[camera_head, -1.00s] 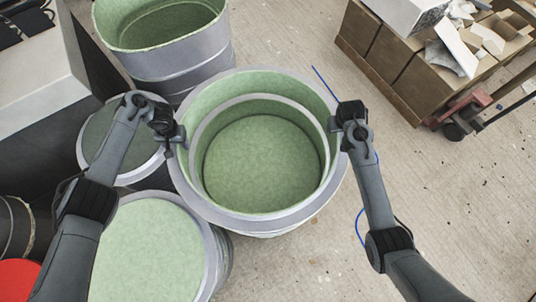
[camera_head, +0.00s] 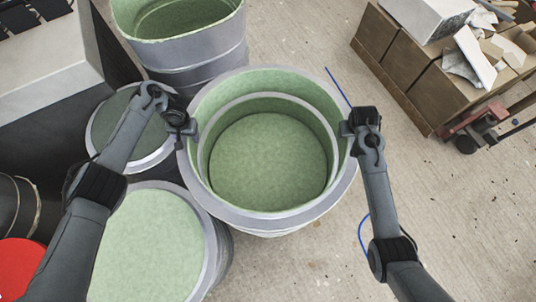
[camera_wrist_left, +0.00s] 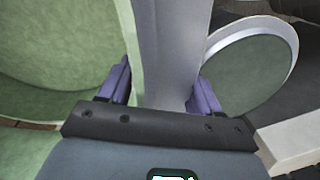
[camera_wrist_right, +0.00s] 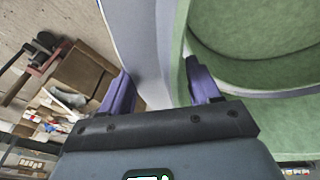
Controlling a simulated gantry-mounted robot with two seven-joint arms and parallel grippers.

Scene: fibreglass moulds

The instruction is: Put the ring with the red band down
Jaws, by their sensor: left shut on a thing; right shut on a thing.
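A large round ring (camera_head: 345,186) with a wide grey rim and green inner wall is in the middle of the head view. A smaller grey-edged circle (camera_head: 203,160) and a green floor (camera_head: 268,155) show inside it. No red band is visible on it. My left gripper (camera_head: 190,128) is shut on its left wall, which passes between the fingers in the left wrist view (camera_wrist_left: 165,50). My right gripper (camera_head: 348,128) is shut on its right wall, also between the fingers in the right wrist view (camera_wrist_right: 140,40). I cannot tell how high its underside is.
A tall grey mould (camera_head: 195,55) stands behind. A dark-topped drum (camera_head: 125,128) and a green-topped drum (camera_head: 150,245) stand close on the left, with a red disc (camera_head: 20,265) at lower left. Brown crates (camera_head: 440,95) are at upper right. Concrete floor (camera_head: 460,215) is mostly clear on the right.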

